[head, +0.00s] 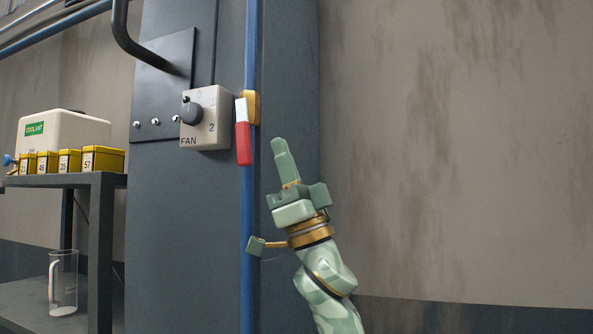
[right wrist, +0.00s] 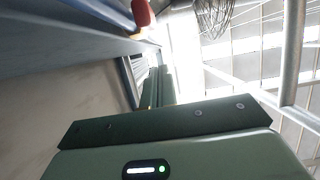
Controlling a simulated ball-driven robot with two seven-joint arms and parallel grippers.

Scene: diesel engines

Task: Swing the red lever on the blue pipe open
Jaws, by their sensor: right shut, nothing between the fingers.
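The lever (head: 243,143) has a red grip below a white part. It hangs downward along the front of the vertical blue pipe (head: 249,210), below a yellow valve body (head: 253,107). My right gripper (head: 278,143) is shut and empty, pointing up. In the picture its fingertips are just right of the red grip, with a gap between them. In the right wrist view the red grip (right wrist: 141,14) shows at the top, beyond the shut fingers of my right gripper (right wrist: 157,75). My left gripper is not in view.
A FAN switch box (head: 206,118) with a black knob sits left of the lever. Farther left, a shelf (head: 100,181) carries a coolant container (head: 62,132) and several yellow boxes (head: 103,160). A clear jug (head: 63,283) stands below. The wall at right is clear.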

